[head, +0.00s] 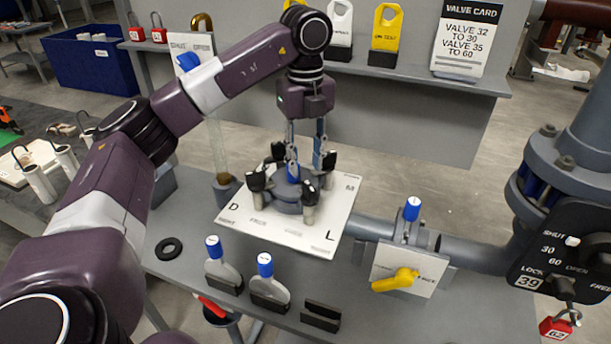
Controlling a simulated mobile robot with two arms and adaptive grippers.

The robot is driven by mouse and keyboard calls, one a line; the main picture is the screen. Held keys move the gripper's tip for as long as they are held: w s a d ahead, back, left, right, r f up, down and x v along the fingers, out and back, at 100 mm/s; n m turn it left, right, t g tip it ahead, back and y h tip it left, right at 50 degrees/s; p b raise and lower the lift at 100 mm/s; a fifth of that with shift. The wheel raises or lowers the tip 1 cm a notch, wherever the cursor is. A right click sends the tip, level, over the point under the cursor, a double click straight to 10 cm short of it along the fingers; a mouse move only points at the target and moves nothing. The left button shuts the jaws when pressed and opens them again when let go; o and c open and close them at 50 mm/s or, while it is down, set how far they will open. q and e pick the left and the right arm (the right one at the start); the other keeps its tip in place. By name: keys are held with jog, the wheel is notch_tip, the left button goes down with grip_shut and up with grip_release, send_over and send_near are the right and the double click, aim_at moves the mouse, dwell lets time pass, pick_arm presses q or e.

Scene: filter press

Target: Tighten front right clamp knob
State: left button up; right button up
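The filter housing (288,193) is a round grey body on a white plate. Several black clamp knobs stand around its rim. The front right clamp knob (309,188) is on the near right side of the lid. The front left knob (256,181), back left knob (278,153) and back right knob (329,160) also show. My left gripper (307,162) points down over the lid with its fingers apart and nothing visible held between them. Its fingertips are behind and above the front right knob; contact is unclear. My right gripper is out of view.
A white label plate (330,225) lies under the housing. A yellow-handled valve (395,280) and pipe are at the right. A shelf with a valve card (467,38) is behind.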

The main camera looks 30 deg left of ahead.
aim_at(306, 180)
pick_arm(q)
notch_tip(306, 180, up, 6)
jog(key=shift+r, duration=0.2)
dwell(0.7)
